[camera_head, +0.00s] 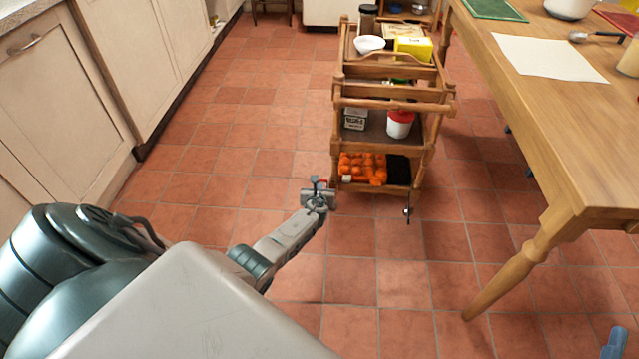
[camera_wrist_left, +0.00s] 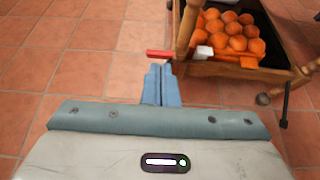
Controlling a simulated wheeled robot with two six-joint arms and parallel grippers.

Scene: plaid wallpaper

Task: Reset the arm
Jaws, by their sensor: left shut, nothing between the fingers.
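My left gripper (camera_head: 318,186) reaches out low over the tiled floor, just left of the cart's bottom shelf. In the left wrist view its blue fingers (camera_wrist_left: 161,86) are together with nothing between them. A small red piece (camera_wrist_left: 158,53) shows just beyond the fingertips; I cannot tell whether it touches them. A blue tip (camera_head: 615,343) at the lower right edge of the head view looks like part of my right gripper; its jaws cannot be made out.
A wooden cart (camera_head: 434,97) holds orange items (camera_head: 362,168), a red-lidded white tub (camera_head: 400,124), a yellow box (camera_head: 413,47) and a white bowl (camera_head: 369,44). A wooden table (camera_head: 560,110) stands right, cabinets (camera_head: 57,85) left. Tiled floor between is clear.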

